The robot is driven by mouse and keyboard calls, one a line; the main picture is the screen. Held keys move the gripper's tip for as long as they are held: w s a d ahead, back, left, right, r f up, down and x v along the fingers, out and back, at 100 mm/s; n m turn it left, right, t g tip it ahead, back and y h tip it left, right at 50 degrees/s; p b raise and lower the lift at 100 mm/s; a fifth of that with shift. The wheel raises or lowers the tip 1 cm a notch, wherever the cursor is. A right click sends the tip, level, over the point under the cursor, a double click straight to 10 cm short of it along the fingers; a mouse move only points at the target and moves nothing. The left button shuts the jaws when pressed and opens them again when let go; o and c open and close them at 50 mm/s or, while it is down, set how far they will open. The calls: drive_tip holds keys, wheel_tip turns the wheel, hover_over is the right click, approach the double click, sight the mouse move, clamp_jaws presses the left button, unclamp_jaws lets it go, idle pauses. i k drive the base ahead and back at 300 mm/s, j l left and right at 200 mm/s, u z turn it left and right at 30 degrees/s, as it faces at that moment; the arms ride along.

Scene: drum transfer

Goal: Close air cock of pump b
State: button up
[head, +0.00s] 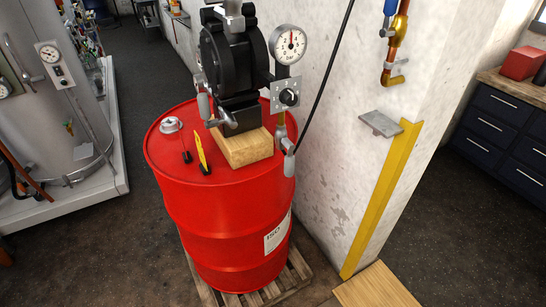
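A black pump (228,55) stands on a wooden block (243,147) on top of a red drum (225,215). A round white dial gauge (288,44) and a small plate with a black knob (288,97) are at its right side. Grey fittings hang at the pump's left (204,105) and at the drum's right rim (289,160). A brass pipe (398,45) with a blue part above and grey fittings runs down the wall at upper right. I cannot tell which fitting is the air cock of pump b or how it is set. My gripper is not in view.
A yellow-handled tool (202,155) and a metal cap (171,125) lie on the drum top. The drum stands on a wooden pallet (283,288). A yellow corner guard (382,200) and small metal shelf (381,123) are on the wall. Floor (95,265) is clear at lower left.

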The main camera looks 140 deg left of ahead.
sight(289, 159)
drive_tip(key=u, duration=4.1)
